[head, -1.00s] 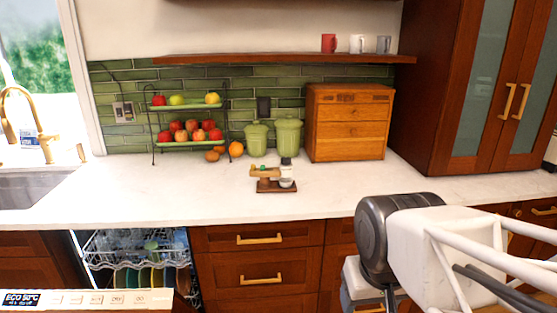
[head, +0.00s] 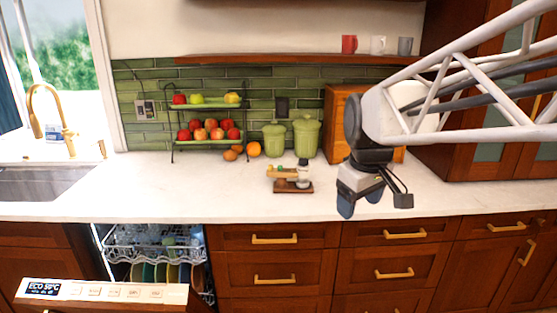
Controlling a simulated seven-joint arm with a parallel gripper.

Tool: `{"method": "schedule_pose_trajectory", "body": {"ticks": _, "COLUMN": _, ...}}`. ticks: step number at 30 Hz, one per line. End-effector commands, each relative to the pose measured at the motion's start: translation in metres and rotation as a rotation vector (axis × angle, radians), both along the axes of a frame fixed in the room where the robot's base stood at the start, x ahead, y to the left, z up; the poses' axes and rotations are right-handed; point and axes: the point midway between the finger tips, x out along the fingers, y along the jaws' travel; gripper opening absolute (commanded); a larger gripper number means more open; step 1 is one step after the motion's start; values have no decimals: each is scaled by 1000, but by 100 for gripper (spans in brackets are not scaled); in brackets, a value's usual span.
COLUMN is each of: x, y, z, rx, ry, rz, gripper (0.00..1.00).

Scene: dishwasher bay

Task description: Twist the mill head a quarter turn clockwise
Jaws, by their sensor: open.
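A small mill with a dark head (head: 303,162) and a pale, glassy body stands at the right side of a small wooden stand (head: 292,187) on the white counter. It looks upright. A light wooden piece with a small green thing on it sits to its left on the same stand. My gripper (head: 374,203) is open and empty, pointing down near the counter's front edge. It is to the right of the mill, clearly apart from it. The mill is too small in view to tell how its head is turned.
A wooden drawer box (head: 336,125) stands behind my gripper, partly hidden by my arm. Green canisters (head: 306,137) and a two-tier fruit rack (head: 205,142) stand at the back. The dishwasher rack (head: 155,250) is out below. The counter (head: 225,195) left of the stand is clear.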

Motion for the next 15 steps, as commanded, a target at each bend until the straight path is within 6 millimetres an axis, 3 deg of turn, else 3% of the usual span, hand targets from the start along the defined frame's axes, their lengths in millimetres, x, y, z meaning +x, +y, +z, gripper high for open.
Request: {"method": "schedule_pose_trajectory", "body": {"ticks": 15, "x": 129, "y": 5, "z": 29, "rx": -56, "ry": 40, "rz": 360, "gripper": 70}}
